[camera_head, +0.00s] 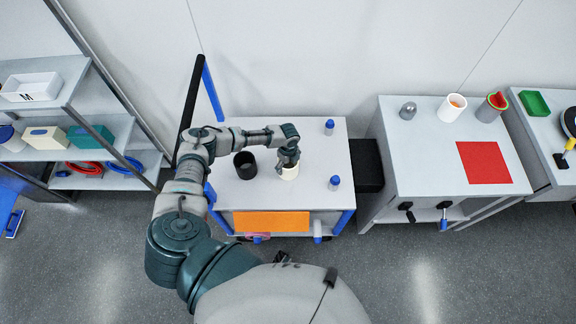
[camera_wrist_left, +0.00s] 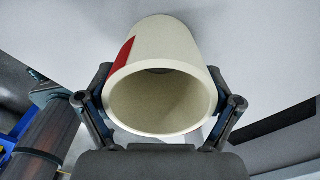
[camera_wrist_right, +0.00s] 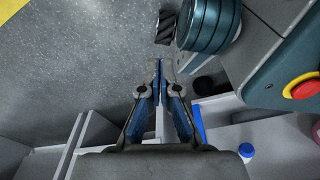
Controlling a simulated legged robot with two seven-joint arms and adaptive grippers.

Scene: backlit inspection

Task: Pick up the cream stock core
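The cream stock core (camera_head: 289,172) is a short hollow cylinder at the middle of the grey table (camera_head: 318,190). In the left wrist view the cream stock core (camera_wrist_left: 162,62) shows its open end towards me, with a red patch on its left side. My left gripper (camera_head: 288,157) is above it, and in its wrist view the left gripper (camera_wrist_left: 162,95) has a finger against each side of the core. The fingertips are partly hidden behind it. Whether the core rests on the table or hangs just above it, I cannot tell. My right gripper (camera_wrist_right: 159,95) is shut and empty.
A black cup (camera_head: 245,166) stands left of the core. An orange panel (camera_head: 271,222) is at the front edge. Another table (camera_head: 430,150) to the right holds a red mat (camera_head: 484,162) and a white cup (camera_head: 451,108).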

